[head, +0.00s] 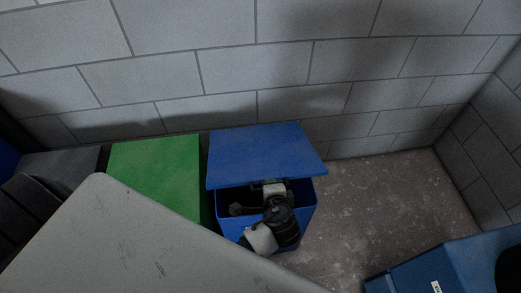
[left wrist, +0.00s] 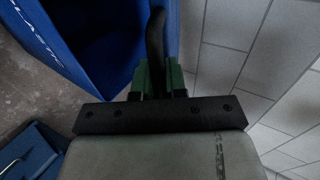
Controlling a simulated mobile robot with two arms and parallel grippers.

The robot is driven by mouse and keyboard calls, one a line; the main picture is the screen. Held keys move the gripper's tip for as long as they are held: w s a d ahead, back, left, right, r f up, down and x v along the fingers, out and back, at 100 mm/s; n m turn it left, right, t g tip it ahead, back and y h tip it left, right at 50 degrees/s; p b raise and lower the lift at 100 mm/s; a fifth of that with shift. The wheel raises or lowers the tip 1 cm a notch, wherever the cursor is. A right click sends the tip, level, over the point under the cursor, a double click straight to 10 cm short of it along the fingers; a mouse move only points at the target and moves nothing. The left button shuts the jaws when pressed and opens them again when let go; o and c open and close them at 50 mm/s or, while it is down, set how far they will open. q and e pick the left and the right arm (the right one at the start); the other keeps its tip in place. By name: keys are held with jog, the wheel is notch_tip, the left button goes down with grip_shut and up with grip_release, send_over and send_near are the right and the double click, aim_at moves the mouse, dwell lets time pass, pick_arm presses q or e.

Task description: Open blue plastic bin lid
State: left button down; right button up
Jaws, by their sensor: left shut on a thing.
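The blue plastic bin (head: 309,210) stands near the block wall, right of a green one. Its blue lid (head: 262,150) is tilted up at the front, with a dark gap between it and the rim. My left gripper (head: 271,183) is at the lid's front edge, its arm partly covering the bin's front. In the left wrist view the green fingers (left wrist: 158,72) are shut on a dark, thin, curved edge, which appears to be the lid's. The bin (left wrist: 82,35) with pale lettering shows at upper left there. My right gripper is in neither view.
A green-topped bin (head: 155,175) stands close on the left, with a dark bin (head: 60,165) beyond it. A scratched grey panel (head: 140,245) fills the lower left foreground. Another blue object (head: 440,268) lies at lower right. The floor (head: 370,205) between is clear.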

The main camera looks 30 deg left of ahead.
pick_arm(q)
jog(key=shift+g+h, duration=0.3)
jog(key=shift+g, duration=0.1)
jog(key=r+p, duration=0.1)
jog(key=p, duration=0.1)
jog(key=w+a+r+p, duration=0.1)
jog(key=r+p, duration=0.1)
jog(key=w+r+p, duration=0.1)
jog(key=r+p, duration=0.1)
jog(key=shift+w+a+r+p, duration=0.2)
jog(key=shift+a+r+p, duration=0.05)
jog(key=shift+a+p, duration=0.1)
jog(key=shift+w, duration=0.15)
jog(key=w+a+r+g+h+p, duration=0.1)
jog(key=w+a+r+p, duration=0.2)
jog(key=r+p, duration=0.3)
jog(key=w+p, duration=0.1)
jog(key=p, duration=0.2)
jog(key=shift+w, duration=0.15)
jog(key=shift+r, duration=0.1)
